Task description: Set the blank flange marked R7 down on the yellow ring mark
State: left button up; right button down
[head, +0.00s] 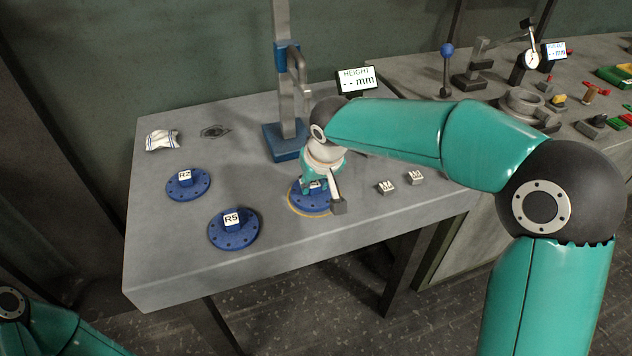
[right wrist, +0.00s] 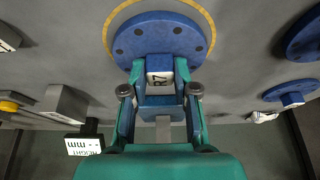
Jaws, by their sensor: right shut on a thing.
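The blue blank flange marked R7 (right wrist: 160,36) is a round disc with bolt holes and a square labelled block on top. My right gripper (right wrist: 160,92) is shut on that block. In the head view my right gripper (head: 316,185) covers most of the flange (head: 302,198). The yellow ring mark (head: 312,214) shows as a thin line along the flange's near edge. In the right wrist view the ring (right wrist: 106,38) curves around the disc on the visible sides. I cannot tell whether the disc touches the table. My left gripper is out of view.
Blue flanges R2 (head: 187,186) and R5 (head: 233,232) lie to the left. A height gauge with blue base (head: 284,142) stands behind, with its display (head: 356,80). Two small labelled blocks (head: 386,187) (head: 416,178) sit right. A cloth (head: 162,140) lies back left. The front edge is close.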

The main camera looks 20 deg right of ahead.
jog(key=c, duration=0.9)
grip_release()
jog(key=v, duration=1.2)
jog(key=shift+s+p, duration=0.1)
jog(key=shift+p, duration=0.25)
